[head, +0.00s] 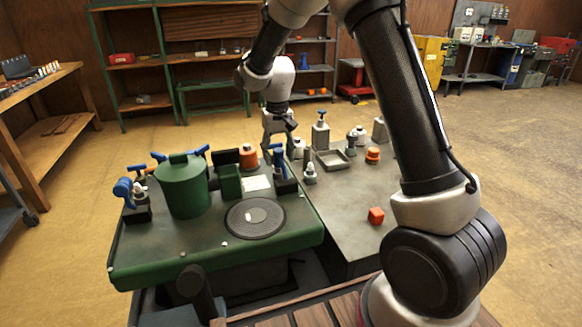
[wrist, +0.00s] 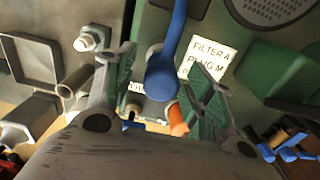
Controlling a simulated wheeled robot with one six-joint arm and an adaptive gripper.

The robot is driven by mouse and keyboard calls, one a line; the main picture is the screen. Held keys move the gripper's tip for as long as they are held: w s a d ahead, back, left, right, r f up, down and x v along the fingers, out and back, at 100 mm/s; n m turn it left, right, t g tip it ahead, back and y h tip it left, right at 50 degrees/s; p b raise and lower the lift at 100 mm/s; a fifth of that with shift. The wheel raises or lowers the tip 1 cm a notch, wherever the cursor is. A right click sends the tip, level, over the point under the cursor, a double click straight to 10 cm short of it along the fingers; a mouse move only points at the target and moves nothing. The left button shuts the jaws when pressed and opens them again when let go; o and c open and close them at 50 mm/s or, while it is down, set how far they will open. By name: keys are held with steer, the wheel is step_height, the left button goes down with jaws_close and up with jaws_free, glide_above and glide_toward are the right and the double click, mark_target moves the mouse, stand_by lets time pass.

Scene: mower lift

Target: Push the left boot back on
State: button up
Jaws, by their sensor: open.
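The green mower deck (head: 215,258) carries blue rubber boots. One blue boot (head: 278,157) is at the deck's right edge, by a black block (head: 287,186). Another blue boot (head: 122,188) is at the left edge, beside a pale plug on a black block. I cannot tell from the pictures which is the left boot. My gripper (head: 278,140) is above the boot at the right edge. In the wrist view, a rounded blue boot (wrist: 162,82) with a blue lead lies between my open fingers (wrist: 158,92). Contact and what lies under the boot are unclear.
A green cylinder (head: 183,188), a green box (head: 230,180) and a round grille (head: 255,219) stand on the deck. A printed label (wrist: 212,57) is near my fingers.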

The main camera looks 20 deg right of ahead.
steer(key=shift+r, duration=3.5)
steer(key=shift+s+d+f+n, duration=0.1)
steer(key=shift+s+f+n, duration=0.15)
steer(key=shift+s+n, duration=0.05)
steer(key=s+d+r+t, duration=0.1)
steer(key=s+d+r, duration=0.3)
steer(key=s, duration=0.6)
steer(key=s+d+r+t, duration=0.2)
steer(key=s+d, duration=0.3)
steer(key=s, duration=0.6)
steer(key=s+d+r+t, duration=0.1)
steer(key=s+d+r, duration=0.4)
steer(key=s, duration=0.6)
steer(key=shift+s+d+r, duration=0.15)
steer(key=shift+d+r, duration=0.15)
steer(key=shift+d, duration=0.05)
steer(key=shift+c, duration=0.4)
